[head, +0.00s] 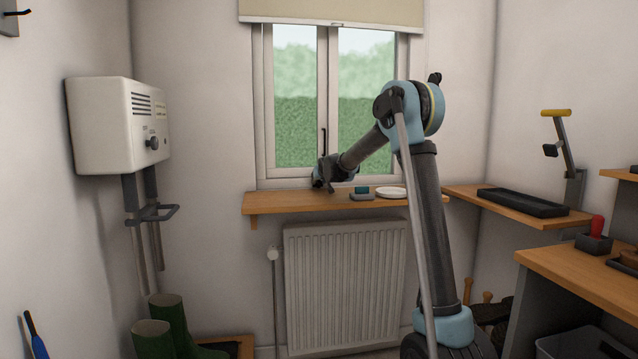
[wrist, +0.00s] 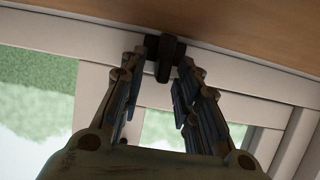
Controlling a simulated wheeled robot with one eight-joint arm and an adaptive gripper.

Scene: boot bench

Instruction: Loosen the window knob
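The window knob (wrist: 165,55) is a small dark piece on the white window frame, close to the wooden sill, in the wrist view, which looks upside down. My gripper (wrist: 160,70) is open, with a fingertip on each side of the knob. A gap shows at the left finger; the right tip is very near the knob, and I cannot tell whether it touches. In the head view my gripper (head: 322,178) is at the bottom of the window (head: 327,100), just above the sill, and hides the knob. A black upright handle (head: 323,140) shows above it on the middle frame.
The wooden sill shelf (head: 290,202) holds a white plate (head: 390,192) and a small grey-and-green item (head: 361,193) right of my gripper. A radiator (head: 345,280) is below. A white boiler (head: 115,125) hangs left; a shelf with a black tray (head: 522,202) is right.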

